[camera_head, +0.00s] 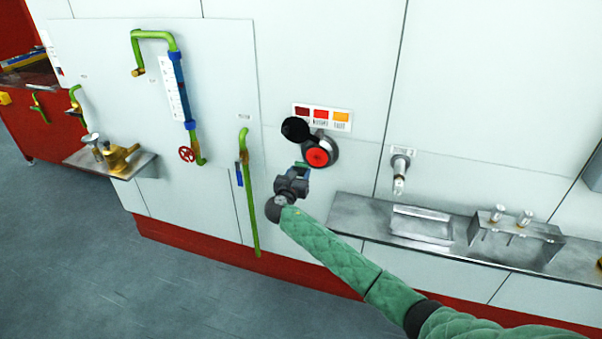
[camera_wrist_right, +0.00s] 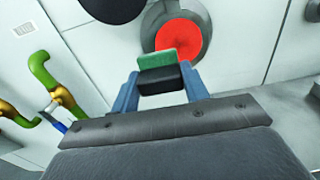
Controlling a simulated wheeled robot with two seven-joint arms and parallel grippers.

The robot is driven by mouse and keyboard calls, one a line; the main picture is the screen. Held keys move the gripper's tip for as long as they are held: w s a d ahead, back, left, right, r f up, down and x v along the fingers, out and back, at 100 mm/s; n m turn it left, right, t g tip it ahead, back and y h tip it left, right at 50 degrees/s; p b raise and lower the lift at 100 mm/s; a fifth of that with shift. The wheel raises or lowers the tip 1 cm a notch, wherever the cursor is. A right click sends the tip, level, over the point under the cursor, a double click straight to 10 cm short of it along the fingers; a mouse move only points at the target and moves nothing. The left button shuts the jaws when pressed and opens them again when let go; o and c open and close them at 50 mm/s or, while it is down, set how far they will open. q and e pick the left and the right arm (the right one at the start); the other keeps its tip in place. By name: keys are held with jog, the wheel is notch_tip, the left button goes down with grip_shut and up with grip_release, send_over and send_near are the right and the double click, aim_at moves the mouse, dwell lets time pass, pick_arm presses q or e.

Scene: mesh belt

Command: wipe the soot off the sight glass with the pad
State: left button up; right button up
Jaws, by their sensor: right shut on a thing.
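The sight glass (camera_head: 318,157) is a round red disc in a metal ring on the white wall; it also shows in the right wrist view (camera_wrist_right: 180,37). Its black round cover (camera_head: 295,129) stands swung aside to the upper left. My right gripper (camera_head: 298,174) is just below and left of the glass. Its blue fingers are shut on the pad (camera_wrist_right: 156,59), a block with a green face and a black back. The pad overlaps the glass's lower edge in the wrist view; I cannot tell if they touch. The visible glass looks mostly plain red. My left gripper is out of view.
A label with dark red, red and orange patches (camera_head: 322,117) is above the glass. A green pipe (camera_head: 250,195) runs down the wall to the left. A steel shelf (camera_head: 360,219) with a tray (camera_head: 421,225) and a holder (camera_head: 515,238) is at lower right.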

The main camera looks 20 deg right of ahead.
aim_at(325, 158)
jog(key=shift+b+x, duration=0.4)
jog(key=shift+x, duration=2.3)
jog(key=shift+x, duration=1)
jog(key=shift+s+d+r, duration=0.1)
jog(key=shift+s+r, duration=0.05)
jog(key=shift+s+d+p, duration=0.85)
jog(key=shift+d, duration=0.25)
jog(key=shift+s+d+p, duration=0.45)
jog(key=shift+d, duration=0.35)
jog(key=shift+s+d+p, duration=0.4)
jog(key=shift+s+d, duration=0.1)
jog(key=shift+d, duration=0.3)
jog(key=shift+a, duration=0.1)
